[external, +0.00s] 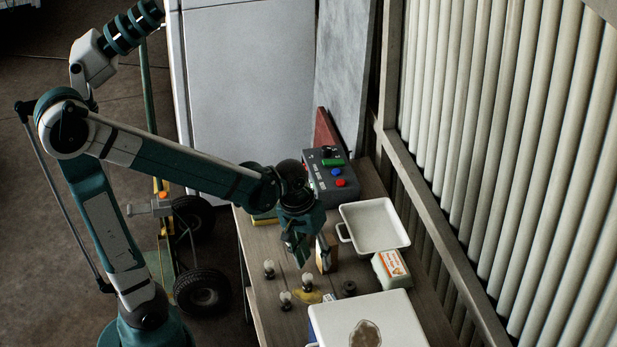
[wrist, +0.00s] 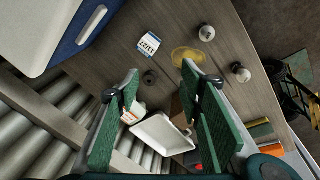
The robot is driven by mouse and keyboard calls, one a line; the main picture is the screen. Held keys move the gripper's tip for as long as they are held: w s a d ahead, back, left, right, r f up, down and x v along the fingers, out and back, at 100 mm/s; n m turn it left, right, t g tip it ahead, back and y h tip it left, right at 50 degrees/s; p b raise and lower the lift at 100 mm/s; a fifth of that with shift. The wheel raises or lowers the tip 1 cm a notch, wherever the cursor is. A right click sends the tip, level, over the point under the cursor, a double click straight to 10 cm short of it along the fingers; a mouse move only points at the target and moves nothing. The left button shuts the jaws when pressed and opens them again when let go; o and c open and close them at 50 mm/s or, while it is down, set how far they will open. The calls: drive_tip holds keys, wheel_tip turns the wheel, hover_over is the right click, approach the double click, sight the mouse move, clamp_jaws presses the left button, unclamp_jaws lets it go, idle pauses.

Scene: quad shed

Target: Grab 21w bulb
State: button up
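Several small clear bulbs stand on the wooden bench in the external view: one at the left (external: 268,268), one behind the yellow patch (external: 307,281), and one nearer the front (external: 285,300). Two bulbs show in the wrist view, one at the top (wrist: 206,32) and one at the right (wrist: 241,72). No wattage marking is readable on any bulb. A small white and blue labelled item (wrist: 149,42) lies near them, its print too small to read surely. My gripper (external: 297,250) hangs over the bench behind the bulbs. In the wrist view, its green fingers (wrist: 160,88) are wide apart and empty.
A white tray (external: 347,214) and an egg carton (external: 391,266) stand at the right. A white cool box (external: 330,325) fills the front. A grey button box (external: 350,190) is at the back. A small dark round part (external: 349,288) sits right of the bulbs.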

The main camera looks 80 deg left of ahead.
sight(307, 276)
drive_tip(key=a+f+n, duration=0.2)
drive_tip(key=a+f+n+g+h+p, duration=0.1)
drive_tip(key=a+f, duration=0.2)
drive_tip(key=a+f+n+g+p, duration=0.1)
drive_tip(key=a+f+n, duration=0.1)
drive_tip(key=a, duration=0.1)
drive_tip(key=shift+w+a+f+n, duration=0.25)
drive_tip(key=shift+n, duration=0.05)
drive_tip(key=shift+s+a+f+n+g+h, duration=0.2)
drive_tip(key=shift+a+f+n+g+h, duration=0.15)
drive_tip(key=shift+a+f, duration=0.2)
drive_tip(key=shift+f, duration=0.1)
drive_tip(key=shift+d+f, duration=0.25)
drive_tip(key=shift+f, duration=1)
drive_tip(key=shift+f, duration=0.1)
drive_tip(key=shift+d+f+b, duration=0.2)
drive_tip(key=shift+f+b, duration=0.2)
drive_tip(key=shift+f, duration=0.85)
drive_tip(key=shift+d+f+b, duration=0.2)
drive_tip(key=shift+f+b, duration=0.2)
drive_tip(key=shift+f, duration=0.85)
drive_tip(key=shift+c, duration=0.6)
drive_tip(key=c, duration=0.9)
